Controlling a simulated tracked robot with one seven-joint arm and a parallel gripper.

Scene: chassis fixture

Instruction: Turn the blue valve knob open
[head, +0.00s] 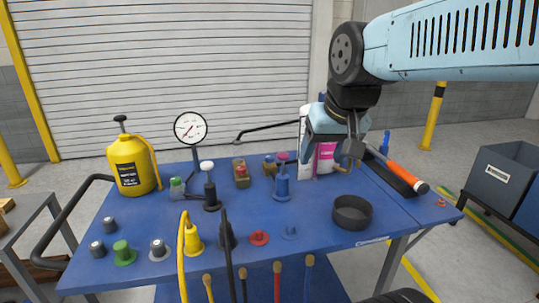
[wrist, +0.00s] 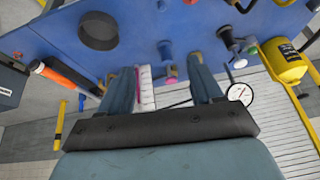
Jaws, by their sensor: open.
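A blue valve post (head: 282,186) with a purple-pink knob (head: 283,157) stands upright near the middle of the blue table. A small flat blue fitting (head: 289,232) lies nearer the front edge; I cannot tell which of these the task's blue knob is. My gripper (head: 347,158) is open and empty, above the table to the right of the post, apart from it.
A black round dish (head: 352,212) and an orange-handled tool (head: 401,177) lie on the right. A black post with a white knob (head: 207,166), a pressure gauge (head: 190,128) and a yellow can (head: 132,165) stand on the left. Coloured hoses hang at the front.

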